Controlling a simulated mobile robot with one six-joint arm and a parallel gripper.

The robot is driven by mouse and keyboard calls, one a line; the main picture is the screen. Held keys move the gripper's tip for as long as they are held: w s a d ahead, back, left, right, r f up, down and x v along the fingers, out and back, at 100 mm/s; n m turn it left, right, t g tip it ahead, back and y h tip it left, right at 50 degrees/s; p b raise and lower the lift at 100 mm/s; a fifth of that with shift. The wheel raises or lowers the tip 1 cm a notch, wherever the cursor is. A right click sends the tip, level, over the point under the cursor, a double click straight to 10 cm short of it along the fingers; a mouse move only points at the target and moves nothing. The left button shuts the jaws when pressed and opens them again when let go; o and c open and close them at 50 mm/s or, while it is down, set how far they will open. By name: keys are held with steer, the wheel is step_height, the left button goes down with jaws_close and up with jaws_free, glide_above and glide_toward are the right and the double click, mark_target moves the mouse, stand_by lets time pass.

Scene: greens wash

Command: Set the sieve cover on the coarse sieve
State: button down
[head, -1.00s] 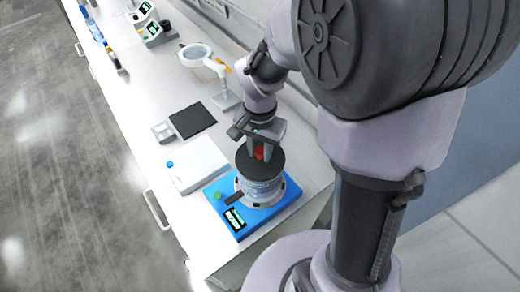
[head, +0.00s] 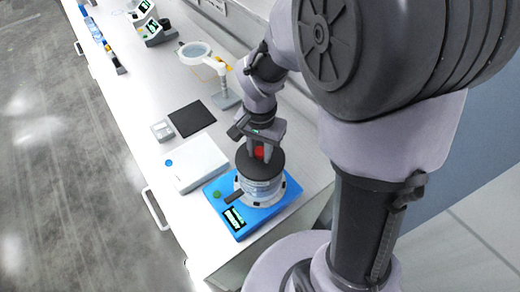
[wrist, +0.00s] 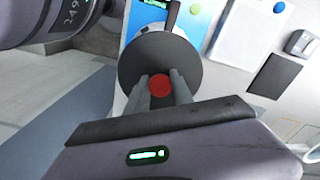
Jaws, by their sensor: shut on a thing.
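The sieve cover (head: 274,170) is a dark round lid with a red knob (head: 260,152). My gripper (head: 259,157) is shut on the red knob, and its two fingers stand either side of it in the wrist view (wrist: 160,88). The cover (wrist: 186,62) lies level at the top of the coarse sieve (head: 262,188), a clear-grey cylinder on the blue shaker base (head: 236,220). Whether the cover touches the sieve rim cannot be told. In the wrist view the cover hides most of the sieve.
A white flat device (head: 196,162) with a blue button stands left of the shaker. A black mat (head: 191,118) and a small grey box (head: 161,131) lie behind it. A magnifier lamp (head: 196,52) stands farther back. The bench's front edge is close by.

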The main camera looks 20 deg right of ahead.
stand_by(0.4)
steer(key=c, duration=1)
jaws_free()
steer(key=shift+c, duration=0.2)
step_height(320, 180, up, 17)
steer(key=p, duration=0.4)
steer(key=s+a+f+n+t+y+b, duration=0.1)
steer(key=s+a+f+n+t+b, duration=0.1)
steer(key=s+f+b, duration=0.4)
steer(key=s+a+f+n+t+y+b, duration=0.1)
steer(key=s+f+n+t+b, duration=0.1)
steer(key=s+f+b, duration=0.4)
step_height(320, 180, down, 4)
steer(key=t+b, duration=0.1)
steer(key=b, duration=0.6)
steer(key=shift+s+a+t, duration=0.35)
steer(key=shift+a+t, duration=0.05)
